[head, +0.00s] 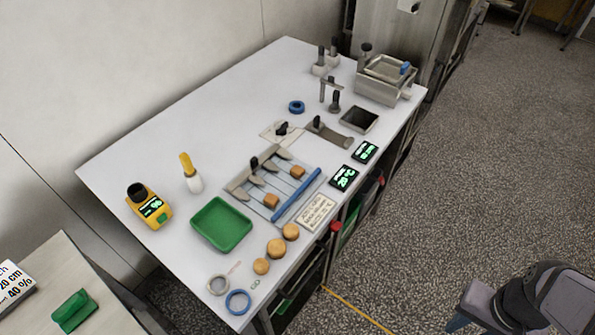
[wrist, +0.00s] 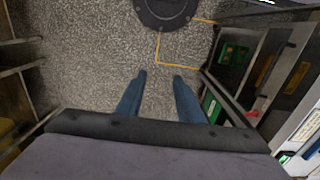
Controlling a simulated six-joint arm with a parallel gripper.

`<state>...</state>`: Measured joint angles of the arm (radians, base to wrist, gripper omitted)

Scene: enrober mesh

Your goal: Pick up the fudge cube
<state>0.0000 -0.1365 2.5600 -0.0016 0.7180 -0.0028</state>
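Two small brown cubes sit on the grey mesh rack (head: 284,184) on the white table in the head view. One cube (head: 271,201) is near the rack's front, the other cube (head: 298,172) farther back to the right. I cannot tell which of them is the fudge cube. My gripper (wrist: 160,78) shows two blue fingers, apart and empty, over the speckled floor in the wrist view. My arm is at the lower right of the head view, off the table and well away from the cubes. No cube shows in the wrist view.
A green tray (head: 222,224) lies left of the rack. A blue bar (head: 297,195) runs along the rack's right side. Several round tan pieces (head: 276,248) lie in front. A yellow device (head: 149,206) and a steel machine (head: 384,80) stand on the table. The table's back left is clear.

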